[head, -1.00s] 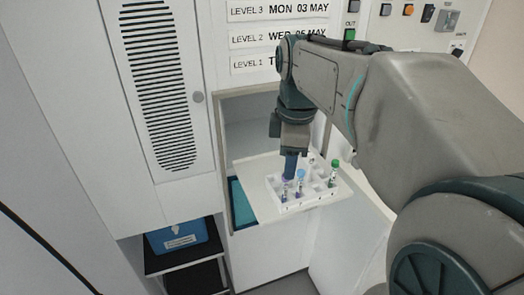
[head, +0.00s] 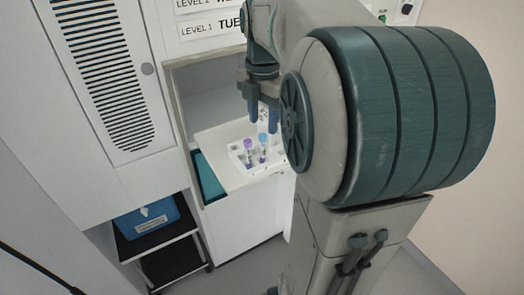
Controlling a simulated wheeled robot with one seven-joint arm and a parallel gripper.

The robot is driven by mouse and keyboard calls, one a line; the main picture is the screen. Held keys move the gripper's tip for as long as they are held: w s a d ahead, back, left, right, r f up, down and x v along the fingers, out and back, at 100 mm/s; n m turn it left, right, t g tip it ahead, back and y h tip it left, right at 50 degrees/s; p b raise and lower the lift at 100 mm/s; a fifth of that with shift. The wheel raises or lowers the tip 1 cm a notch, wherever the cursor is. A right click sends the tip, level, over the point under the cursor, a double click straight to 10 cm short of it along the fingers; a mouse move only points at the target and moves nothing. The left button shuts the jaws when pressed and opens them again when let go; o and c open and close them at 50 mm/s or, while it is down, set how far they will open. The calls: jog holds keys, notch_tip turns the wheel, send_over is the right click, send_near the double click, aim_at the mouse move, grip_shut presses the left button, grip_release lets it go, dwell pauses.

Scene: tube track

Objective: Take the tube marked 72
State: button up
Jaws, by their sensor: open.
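A white tube rack (head: 240,152) stands on a pulled-out white tray (head: 222,165) in front of the open compartment. A tube with a purple cap (head: 248,146) and a tube with a light blue cap (head: 262,139) stand upright in the rack. Their labels are too small to read, so I cannot tell which is marked 72. My gripper (head: 262,126) is open and points down above and behind the two tubes, apart from them as far as I can see. My arm hides the right part of the rack, and no green-capped tube shows.
The compartment (head: 210,97) opens behind the tray, with its frame close around my gripper. A vented cabinet door (head: 105,75) is at the left. A blue box (head: 147,218) sits on a black shelf (head: 155,243) at lower left.

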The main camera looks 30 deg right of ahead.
aim_at(262, 135)
jog(key=shift+w+d+f+p, duration=0.1)
jog(key=shift+w+f+p, duration=0.15)
jog(key=shift+f, duration=1.4)
jog(key=shift+w+d+f+p, duration=0.1)
jog(key=shift+w+f, duration=0.1)
jog(key=shift+f, duration=1.4)
jog(key=c, duration=0.8)
